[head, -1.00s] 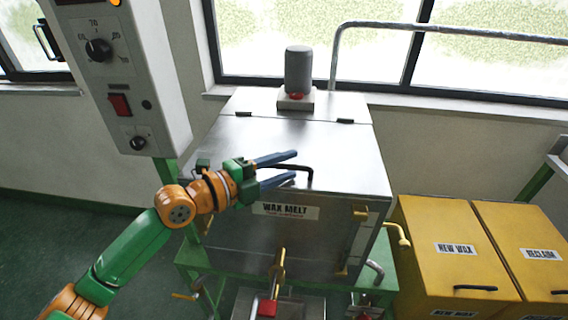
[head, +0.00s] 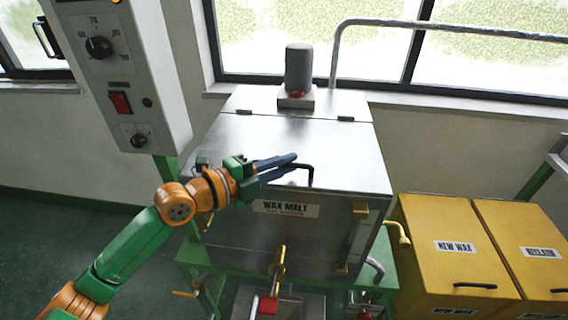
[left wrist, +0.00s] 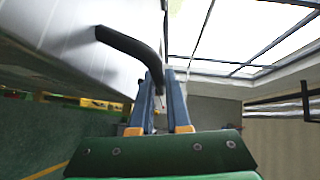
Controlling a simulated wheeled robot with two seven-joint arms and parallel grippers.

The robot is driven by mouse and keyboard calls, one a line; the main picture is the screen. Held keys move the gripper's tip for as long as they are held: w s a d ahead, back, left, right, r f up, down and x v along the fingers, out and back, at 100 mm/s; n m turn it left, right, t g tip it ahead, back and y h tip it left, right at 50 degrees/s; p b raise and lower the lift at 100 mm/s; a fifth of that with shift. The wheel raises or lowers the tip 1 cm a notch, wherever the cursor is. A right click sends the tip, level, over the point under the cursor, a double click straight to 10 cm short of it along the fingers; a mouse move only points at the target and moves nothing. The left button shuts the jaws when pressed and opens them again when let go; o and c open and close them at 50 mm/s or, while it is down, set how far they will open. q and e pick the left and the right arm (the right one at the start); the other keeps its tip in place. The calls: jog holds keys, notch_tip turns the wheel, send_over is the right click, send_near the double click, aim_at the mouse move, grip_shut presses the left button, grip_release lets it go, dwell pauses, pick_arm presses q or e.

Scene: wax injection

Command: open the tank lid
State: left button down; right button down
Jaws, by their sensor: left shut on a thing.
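The wax melt tank is a steel box with a flat lid (head: 290,138), which lies closed with its hinges at the back. A black bar handle (head: 309,172) stands at the lid's front edge, above the "WAX MELT" label (head: 286,208). My left gripper (head: 294,163) reaches in from the left and is shut on the handle. In the left wrist view the handle (left wrist: 128,43) curves down between the blue fingers (left wrist: 167,95), which hide its end. My right gripper is not in view.
A grey motor (head: 298,68) stands on the tank top behind the lid. A control box (head: 122,80) hangs at left. Yellow bins, one marked new wax (head: 440,225), stand at right. A metal rail (head: 440,28) runs along the window behind.

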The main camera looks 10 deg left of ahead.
pick_arm(q)
jog(key=shift+r, duration=0.1)
dwell(0.7)
jog(key=w+r+p, duration=0.2)
jog(key=w+r, duration=0.1)
jog(key=r, duration=0.4)
jog(key=w+r+p, duration=0.3)
jog(key=w+r, duration=0.1)
jog(key=r, duration=0.4)
jog(key=shift+p, duration=0.3)
